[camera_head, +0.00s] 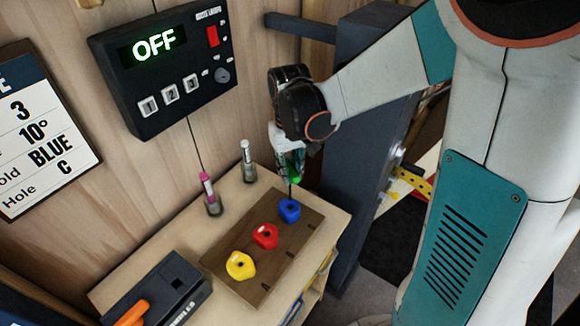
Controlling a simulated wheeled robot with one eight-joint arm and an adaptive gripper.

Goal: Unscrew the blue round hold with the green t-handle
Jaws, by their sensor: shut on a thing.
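The blue round hold (289,211) sits at the far end of a wooden board (243,270), in a row with a red hold and a yellow hold. My gripper (289,165) is above the blue hold, pointing down, and is shut on the green t-handle (294,168). The handle's thin shaft runs down to the blue hold's middle. I cannot tell how deep the tip sits in it. My gripper partly hides the handle.
The red hold (265,236) and yellow hold (240,265) are on the same board. A pink-topped tool (208,193) and a grey-topped tool (248,161) stand in holders behind. A black box with an orange handle (157,296) is at front left. The control panel (166,62) reads OFF.

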